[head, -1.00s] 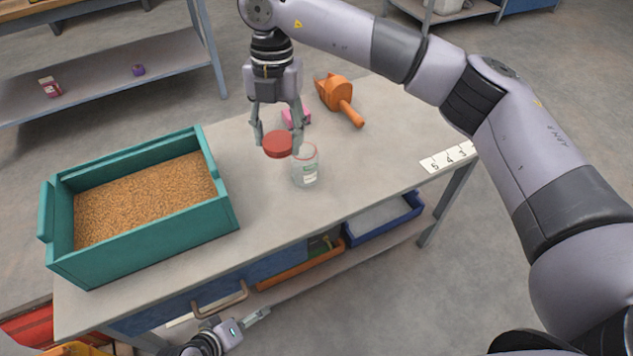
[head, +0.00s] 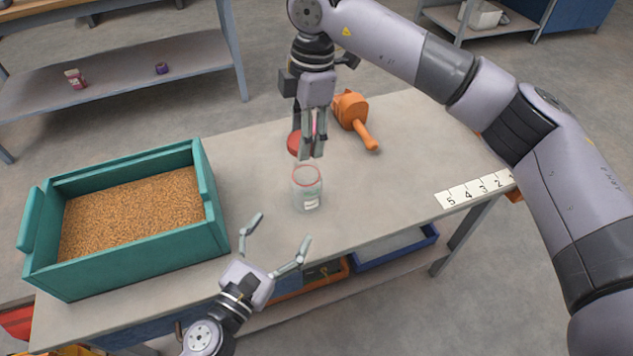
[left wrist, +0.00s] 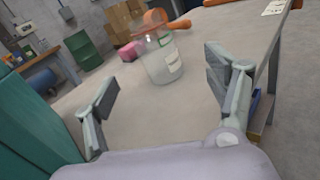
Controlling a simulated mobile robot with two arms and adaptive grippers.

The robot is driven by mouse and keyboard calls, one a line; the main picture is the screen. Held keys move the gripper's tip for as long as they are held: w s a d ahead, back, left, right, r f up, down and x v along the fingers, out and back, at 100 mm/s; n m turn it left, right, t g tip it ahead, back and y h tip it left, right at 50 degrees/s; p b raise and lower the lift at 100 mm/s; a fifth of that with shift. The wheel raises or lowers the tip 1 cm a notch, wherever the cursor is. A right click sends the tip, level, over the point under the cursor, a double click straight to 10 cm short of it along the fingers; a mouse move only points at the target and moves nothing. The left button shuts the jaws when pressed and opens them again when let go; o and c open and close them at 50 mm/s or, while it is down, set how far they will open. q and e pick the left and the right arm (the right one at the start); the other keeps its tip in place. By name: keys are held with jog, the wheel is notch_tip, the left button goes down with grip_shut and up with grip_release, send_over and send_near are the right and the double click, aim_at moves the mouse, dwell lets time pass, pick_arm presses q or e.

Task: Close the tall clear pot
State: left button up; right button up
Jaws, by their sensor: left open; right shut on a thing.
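The tall clear pot (head: 306,190) stands upright and open on the table, with a reddish rim and a pale label. It also shows in the left wrist view (left wrist: 160,62), ahead of and between my left fingers. My right gripper (head: 310,150) is just behind the pot and shut on the red lid (head: 294,143), which its fingers partly hide. The lid is apart from the pot. My left gripper (head: 276,238) is open and empty at the table's front edge, short of the pot; it also shows in the left wrist view (left wrist: 160,95).
A teal bin (head: 130,262) of brown grain stands on the left of the table. An orange scoop (head: 352,115) lies behind right. A number strip (head: 470,191) is at the right edge. A pink object (left wrist: 130,51) sits behind the pot. Table right of the pot is clear.

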aim_at(300, 196)
pick_arm(q)
jog(key=shift+w+f+n+y, duration=0.15)
jog(key=shift+w+n+y, duration=0.25)
jog(key=shift+n, duration=0.7)
pick_arm(e)
jog(key=shift+w+d, duration=0.15)
jog(key=shift+w, duration=0.1)
pick_arm(q)
jog(key=shift+a, duration=0.1)
jog(key=shift+w, duration=0.1)
jog(key=x, duration=1.2)
jog(key=shift+c, duration=0.2)
jog(key=c, duration=1.8)
jog(key=shift+o, duration=0.2)
pick_arm(e)
jog(key=shift+f, duration=2.45)
